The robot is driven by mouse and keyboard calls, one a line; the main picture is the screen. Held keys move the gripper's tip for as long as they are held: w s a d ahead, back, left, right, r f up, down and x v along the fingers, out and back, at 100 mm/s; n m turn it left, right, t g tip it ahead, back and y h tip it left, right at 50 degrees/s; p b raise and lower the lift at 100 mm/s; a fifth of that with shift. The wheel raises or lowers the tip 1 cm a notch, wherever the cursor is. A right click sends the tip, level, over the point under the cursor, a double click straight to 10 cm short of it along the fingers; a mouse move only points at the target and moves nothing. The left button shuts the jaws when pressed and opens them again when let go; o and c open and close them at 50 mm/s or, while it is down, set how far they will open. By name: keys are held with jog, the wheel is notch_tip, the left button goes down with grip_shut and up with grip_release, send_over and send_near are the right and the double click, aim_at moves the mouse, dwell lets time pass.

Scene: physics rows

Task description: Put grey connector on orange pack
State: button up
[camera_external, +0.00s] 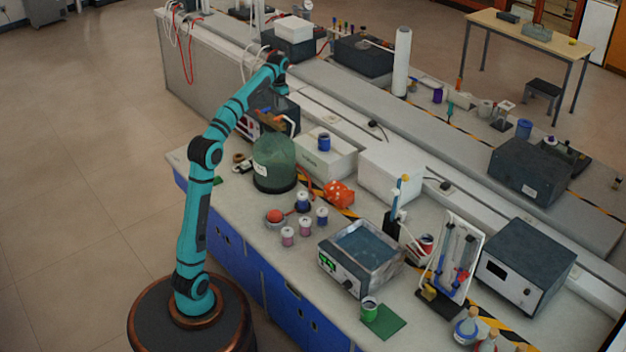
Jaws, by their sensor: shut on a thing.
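My teal arm reaches over the far left part of the bench, and my gripper (280,88) points down near the dark box with a red front (256,125). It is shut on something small. The held thing is too small and dark to make out, so I cannot tell whether it is the grey connector. A small orange item (269,117), possibly the orange pack, lies at the dark box, just below my gripper. A red-orange spotted object (338,194) sits farther right on the bench.
A green round vessel (274,163) stands in front of the dark box. White boxes (325,157) are to its right, one with a blue jar (323,141) on top. Several small jars (304,226) and a metal bath (361,253) stand on the bench nearer the camera.

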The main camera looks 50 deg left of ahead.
jog(key=w+d+f+m, duration=0.1)
jog(key=w+d, duration=0.1)
jog(key=d, duration=0.5)
jog(key=w+d+f+m, duration=0.1)
jog(key=d+f+m, duration=0.1)
jog(key=d, duration=0.4)
jog(key=m, duration=0.5)
send_over(336, 188)
notch_tip(336, 188, down, 17)
jog(key=shift+s+r, duration=0.15)
jog(key=shift+r, duration=0.05)
jog(key=shift+f, duration=2.25)
jog(key=o, duration=0.9)
jog(key=shift+f, duration=0.1)
jog(key=shift+o, duration=0.2)
